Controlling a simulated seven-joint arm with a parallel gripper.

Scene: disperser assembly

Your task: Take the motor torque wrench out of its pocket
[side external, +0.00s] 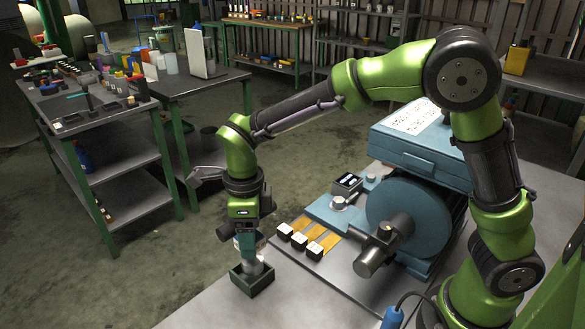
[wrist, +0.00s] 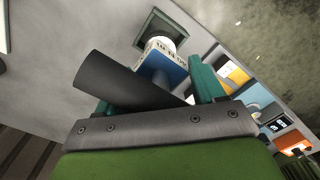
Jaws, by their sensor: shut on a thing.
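In the side view my gripper (side external: 246,240) points down above the pocket (side external: 255,289), a small dark green open box at the table's front corner. The silver lower end of the wrench (side external: 252,267) is at the pocket's mouth. I cannot tell how deep it sits; the box wall hides the tip.
Three white-topped blocks with yellow strips (side external: 300,240) stand right of the pocket. Behind them are a blue machine with a large round drum (side external: 400,215) and a small display (side external: 347,184). The grey tabletop (side external: 290,300) in front is clear. A cluttered bench (side external: 100,135) stands farther left.

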